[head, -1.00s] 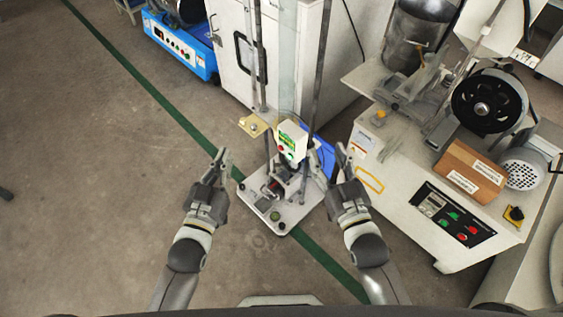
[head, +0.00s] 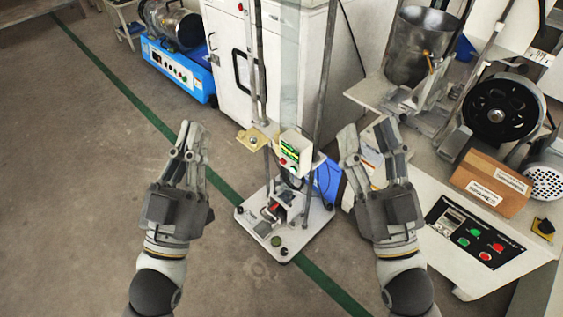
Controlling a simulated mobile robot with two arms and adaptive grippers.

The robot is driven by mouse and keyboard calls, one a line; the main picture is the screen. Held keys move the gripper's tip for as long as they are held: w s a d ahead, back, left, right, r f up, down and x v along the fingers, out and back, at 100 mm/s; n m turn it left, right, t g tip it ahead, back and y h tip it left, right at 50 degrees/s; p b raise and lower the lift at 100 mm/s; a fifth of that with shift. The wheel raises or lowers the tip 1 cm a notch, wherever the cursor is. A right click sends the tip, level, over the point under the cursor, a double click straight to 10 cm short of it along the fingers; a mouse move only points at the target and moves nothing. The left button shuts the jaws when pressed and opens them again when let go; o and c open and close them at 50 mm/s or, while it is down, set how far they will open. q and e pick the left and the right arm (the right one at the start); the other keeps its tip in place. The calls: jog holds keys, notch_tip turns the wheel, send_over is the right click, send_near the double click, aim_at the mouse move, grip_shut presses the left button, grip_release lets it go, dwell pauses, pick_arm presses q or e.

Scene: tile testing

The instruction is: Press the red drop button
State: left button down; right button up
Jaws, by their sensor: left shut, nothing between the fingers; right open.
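A drop-test stand with tall metal posts stands in the middle of the head view on a pale base plate (head: 300,245). A small white control box (head: 294,151) is mounted on it, with a green display and a small red button (head: 283,161) on its front. My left gripper (head: 190,130) is shut and empty, to the left of the box and apart from it. My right gripper (head: 366,130) is open and empty, to the right of the box and apart from it. The red button is not covered.
A brass-coloured block (head: 252,139) sticks out left of the box. A white cabinet (head: 228,60) stands behind the stand. A machine at right has a black panel (head: 466,232) with red and green buttons and a brown box (head: 490,183). The floor at left is free.

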jog(key=shift+c, duration=0.2)
grip_shut()
dwell(1.2)
